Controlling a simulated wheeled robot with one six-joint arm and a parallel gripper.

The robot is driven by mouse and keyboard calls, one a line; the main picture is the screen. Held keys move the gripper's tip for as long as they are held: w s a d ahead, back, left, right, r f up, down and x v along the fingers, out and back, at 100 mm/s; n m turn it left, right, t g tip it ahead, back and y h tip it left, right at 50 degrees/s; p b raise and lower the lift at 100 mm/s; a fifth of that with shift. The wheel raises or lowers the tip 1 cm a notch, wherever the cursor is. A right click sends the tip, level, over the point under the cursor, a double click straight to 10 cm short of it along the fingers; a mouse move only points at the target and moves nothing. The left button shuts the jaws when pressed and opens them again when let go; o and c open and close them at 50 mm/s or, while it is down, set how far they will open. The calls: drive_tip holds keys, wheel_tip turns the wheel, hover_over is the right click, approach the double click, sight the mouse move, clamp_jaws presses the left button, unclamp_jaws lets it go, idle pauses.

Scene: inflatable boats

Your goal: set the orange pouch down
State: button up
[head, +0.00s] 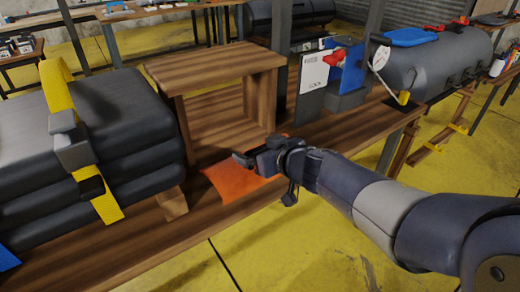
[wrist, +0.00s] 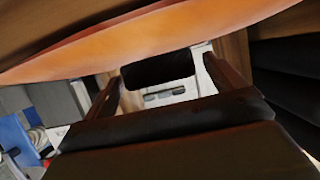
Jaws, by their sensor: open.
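The orange pouch (head: 228,187) lies flat on the wooden bench, in front of the open wooden box. Its right part is hidden behind my gripper in the head view. My gripper (head: 246,160) is open and sits at the pouch's right end, just above it in the picture. In the wrist view the pouch (wrist: 150,42) spans the top as a curved orange band, close to the jaws. Nothing shows between the jaws. I cannot tell whether a finger still touches the pouch.
The wooden box (head: 213,77) stands just behind the pouch. Stacked dark folded boats with a yellow strap (head: 107,208) fill the left. A white card (head: 312,88) and blue panel stand to the right, then a grey cylinder (head: 440,72). The front bench strip (head: 150,240) is clear.

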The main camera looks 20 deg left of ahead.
drive_tip(key=p+v, duration=0.5)
drive_tip(key=v, duration=0.7)
drive_tip(key=shift+a, duration=0.15)
drive_tip(key=b+x, duration=0.1)
drive_tip(key=x, duration=0.3)
drive_tip(key=b+x, duration=0.2)
drive_tip(key=x, duration=0.1)
drive_tip(key=b+x, duration=0.2)
drive_tip(key=x, duration=0.2)
drive_tip(key=shift+w+a+f, duration=0.15)
drive_tip(key=shift+f, duration=0.25)
wheel_tip(320, 180, up, 2)
drive_tip(key=shift+w+a+p, duration=0.1)
drive_tip(key=shift+w+p, duration=0.1)
drive_tip(key=shift+p, duration=0.4)
drive_tip(key=shift+r+p, duration=0.45)
drive_tip(key=shift+r, duration=0.1)
